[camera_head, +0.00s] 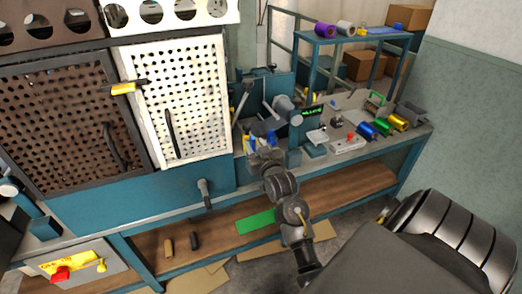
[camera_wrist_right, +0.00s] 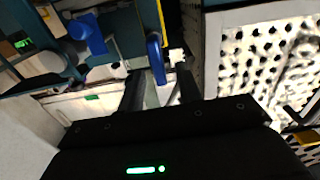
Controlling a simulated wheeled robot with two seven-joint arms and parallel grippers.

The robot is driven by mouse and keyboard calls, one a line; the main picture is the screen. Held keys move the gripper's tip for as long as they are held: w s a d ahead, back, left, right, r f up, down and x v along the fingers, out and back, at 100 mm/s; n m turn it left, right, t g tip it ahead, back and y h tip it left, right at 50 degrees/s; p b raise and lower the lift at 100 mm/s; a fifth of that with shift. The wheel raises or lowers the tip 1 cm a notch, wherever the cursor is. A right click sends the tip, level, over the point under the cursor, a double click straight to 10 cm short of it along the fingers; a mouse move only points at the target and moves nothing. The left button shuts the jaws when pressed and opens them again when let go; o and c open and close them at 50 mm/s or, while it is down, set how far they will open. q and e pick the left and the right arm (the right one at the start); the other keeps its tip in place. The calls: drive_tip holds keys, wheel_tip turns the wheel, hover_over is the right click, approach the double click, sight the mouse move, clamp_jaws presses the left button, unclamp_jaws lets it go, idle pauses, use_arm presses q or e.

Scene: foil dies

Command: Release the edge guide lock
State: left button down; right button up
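My right gripper (camera_head: 264,158) reaches to the bench in front of the blue press, its fingers pointing away from me. In the right wrist view the two dark fingers of my right gripper (camera_wrist_right: 160,92) stand apart. A blue lever handle (camera_wrist_right: 155,55) shows between and just beyond the fingertips; I cannot tell whether they touch it. A second blue handle (camera_wrist_right: 88,35) is to its left. In the head view small blue handles (camera_head: 271,138) show behind my right gripper, partly hidden by it. Which blue handle is the edge guide lock is not clear. My left gripper is not in view.
A white perforated panel (camera_head: 188,100) with a dark handle stands close left of my right gripper. Blue (camera_head: 368,131), green and gold foil rolls lie on the bench at right. A wooden lower shelf (camera_head: 340,192) runs below. A small green-lit display (camera_head: 312,112) stands behind.

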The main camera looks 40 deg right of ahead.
drive_tip(key=b+v, duration=0.1)
drive_tip(key=v, duration=0.7)
